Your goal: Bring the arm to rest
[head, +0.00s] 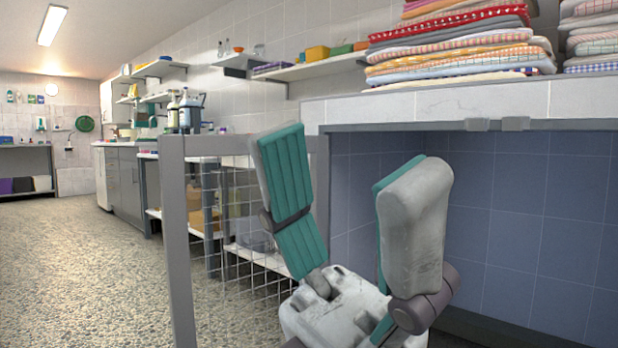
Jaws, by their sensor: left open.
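My left gripper (335,165) shows large in the lower middle of the head view. Its two fingers, with ribbed teal pads, point up and stand wide apart. Nothing is between them. It is in front of the blue-tiled kennel recess (510,210), below the level of the tiled ledge (430,106). My right gripper is not in view.
A stack of folded towels (455,45) lies on the ledge, with another stack (592,35) at the right edge. A grey-framed wire mesh gate (176,240) stands just left of the gripper. Shelves and a counter line the wall behind. The pebbled floor (90,260) at left is clear.

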